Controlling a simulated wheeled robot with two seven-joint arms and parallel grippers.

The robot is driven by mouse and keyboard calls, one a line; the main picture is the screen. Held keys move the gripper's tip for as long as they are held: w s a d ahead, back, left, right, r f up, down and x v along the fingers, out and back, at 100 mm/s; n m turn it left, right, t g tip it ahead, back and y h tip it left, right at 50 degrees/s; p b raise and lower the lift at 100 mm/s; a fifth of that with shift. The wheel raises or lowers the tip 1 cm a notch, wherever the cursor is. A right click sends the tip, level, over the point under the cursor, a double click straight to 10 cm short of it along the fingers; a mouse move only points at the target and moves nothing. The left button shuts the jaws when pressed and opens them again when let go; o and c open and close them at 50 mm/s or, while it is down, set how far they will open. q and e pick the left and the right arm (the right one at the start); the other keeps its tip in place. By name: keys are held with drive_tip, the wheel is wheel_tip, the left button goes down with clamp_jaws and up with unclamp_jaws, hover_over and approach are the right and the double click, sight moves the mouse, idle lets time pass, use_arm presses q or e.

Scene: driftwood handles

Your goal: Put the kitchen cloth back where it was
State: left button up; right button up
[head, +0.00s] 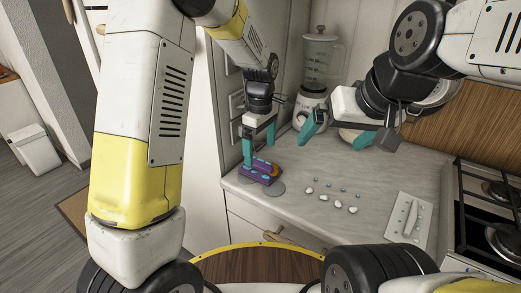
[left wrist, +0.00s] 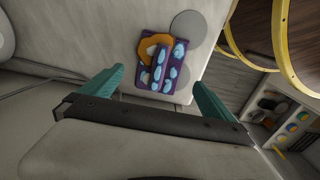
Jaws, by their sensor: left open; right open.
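The kitchen cloth (head: 257,178) looks like a small folded purple piece with light blue spots, lying on the counter near its left end. It also shows in the left wrist view (left wrist: 159,78), with an orange patch or piece along one side; I cannot tell whether that is part of the cloth. My left gripper (head: 259,147) is open, pointing down just above the cloth. In the left wrist view its fingers (left wrist: 155,85) stand apart on either side of the cloth, holding nothing. My right gripper (head: 331,142) is open and empty above the counter, right of the cloth.
Flat grey discs (head: 278,188) lie beside the cloth. Several small white and blue pieces (head: 323,195) lie mid-counter. A blender (head: 318,75) stands at the back. A white plate with a handle (head: 405,222) lies near the stove (head: 490,215).

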sight(260, 161)
use_arm(q)
drive_tip(key=s+a+r+m+t+h, duration=0.1)
drive_tip(key=s+a+r+m, duration=0.25)
drive_tip(key=r, duration=0.45)
drive_tip(key=s+a+r+m+t+h, duration=0.1)
drive_tip(key=s+a+r+m, duration=0.1)
drive_tip(key=s+a+r, duration=0.4)
drive_tip(key=s+a+r+m+t, duration=0.1)
drive_tip(key=s+a+m+t, duration=0.1)
drive_tip(key=s, duration=0.4)
drive_tip(key=s+a+r+m+t, duration=0.2)
drive_tip(key=s+m, duration=0.2)
drive_tip(key=s, duration=0.1)
drive_tip(key=shift+s+a, duration=0.35)
drive_tip(key=shift+s, duration=0.05)
